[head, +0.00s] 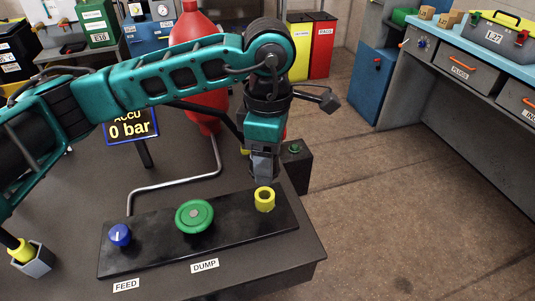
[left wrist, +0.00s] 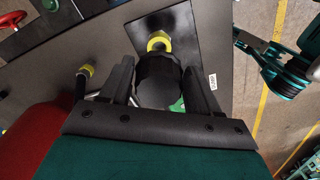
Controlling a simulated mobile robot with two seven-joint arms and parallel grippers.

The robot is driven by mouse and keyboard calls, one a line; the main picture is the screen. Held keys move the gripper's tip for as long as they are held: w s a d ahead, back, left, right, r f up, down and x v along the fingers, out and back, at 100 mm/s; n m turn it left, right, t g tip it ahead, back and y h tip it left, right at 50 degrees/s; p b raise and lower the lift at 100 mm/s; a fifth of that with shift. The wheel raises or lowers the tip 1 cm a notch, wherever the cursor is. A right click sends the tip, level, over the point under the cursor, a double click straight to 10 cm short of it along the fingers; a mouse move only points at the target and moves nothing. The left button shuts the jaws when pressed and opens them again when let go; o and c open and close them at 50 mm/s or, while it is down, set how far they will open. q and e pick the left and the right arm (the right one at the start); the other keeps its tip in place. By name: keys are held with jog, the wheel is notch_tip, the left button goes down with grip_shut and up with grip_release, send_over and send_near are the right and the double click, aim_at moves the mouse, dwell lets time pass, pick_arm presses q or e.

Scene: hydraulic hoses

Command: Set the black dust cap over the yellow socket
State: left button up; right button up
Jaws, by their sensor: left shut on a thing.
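The yellow socket (head: 264,199) stands upright at the right end of the black panel (head: 150,251), its round opening facing up. It also shows in the left wrist view (left wrist: 158,41), just beyond the cap. My left gripper (head: 263,170) points down close above the socket. In the left wrist view its two fingers (left wrist: 159,76) are shut on the black dust cap (left wrist: 158,84). The cap is apart from the socket in the head view, where the fingers largely hide it. Teal and black parts of my right arm show at the right of the left wrist view; its jaws cannot be made out.
The panel also bears a green knob (head: 194,216) and a blue knob (head: 120,235). A bent grey pipe (head: 175,184), a red accumulator (head: 205,115) and an ACCU display reading 0 bar (head: 128,127) stand behind. Open floor lies right of the table.

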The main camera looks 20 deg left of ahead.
pick_arm(q)
jog(key=shift+f+b, duration=0.25)
jog(key=shift+b, duration=0.25)
notch_tip(320, 180, down, 4)
jog(key=b, duration=0.3)
jog(key=shift+b, duration=0.35)
jog(key=shift+f+b, duration=0.3)
jog(key=shift+f, duration=0.25)
jog(key=shift+f+b, duration=0.1)
jog(key=shift+b, duration=0.2)
jog(key=shift+b, duration=0.3)
